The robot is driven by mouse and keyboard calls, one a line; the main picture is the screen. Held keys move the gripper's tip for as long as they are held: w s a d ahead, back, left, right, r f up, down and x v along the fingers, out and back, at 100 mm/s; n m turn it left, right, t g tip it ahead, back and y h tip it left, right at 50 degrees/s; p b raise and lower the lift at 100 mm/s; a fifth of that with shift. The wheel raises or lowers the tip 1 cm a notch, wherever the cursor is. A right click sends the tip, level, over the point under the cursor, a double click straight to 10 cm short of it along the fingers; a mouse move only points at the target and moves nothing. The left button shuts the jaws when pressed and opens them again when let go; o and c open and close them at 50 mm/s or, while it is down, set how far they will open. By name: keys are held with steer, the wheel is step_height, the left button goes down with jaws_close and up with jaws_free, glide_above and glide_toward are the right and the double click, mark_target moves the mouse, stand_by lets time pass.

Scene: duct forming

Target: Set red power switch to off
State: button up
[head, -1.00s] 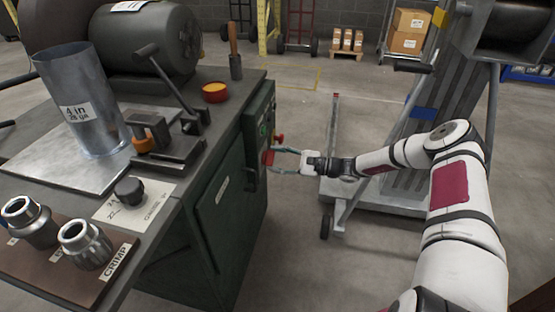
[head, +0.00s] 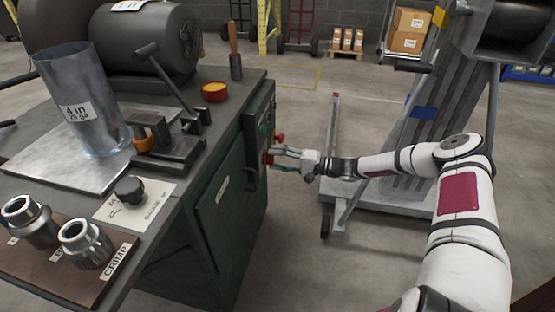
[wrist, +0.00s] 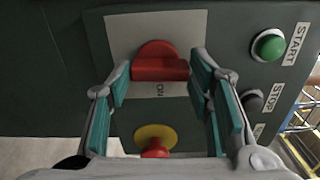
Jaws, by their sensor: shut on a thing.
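The red power switch (wrist: 160,68) is a red handle on a light plate with the word ON beside it, in the wrist view. It also shows as a small red piece (head: 267,158) on the side of the green cabinet in the head view. My gripper (wrist: 160,80) has its teal-padded fingers on either side of the handle and is shut on it. In the head view my gripper (head: 274,159) reaches the cabinet from the right. The fine contact at the left finger is hard to see.
A red button on a yellow base (wrist: 155,138) sits close to the switch, between my fingers' bases. A green START button (wrist: 268,46) and dark STOP button (wrist: 252,101) are on the right. A grey lift (head: 425,120) stands behind my arm.

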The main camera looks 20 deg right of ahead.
steer(key=shift+n, duration=0.4)
steer(key=o, duration=1.1)
steer(key=shift+o, duration=0.2)
steer(key=shift+d, duration=0.1)
steer(key=v, duration=1.2)
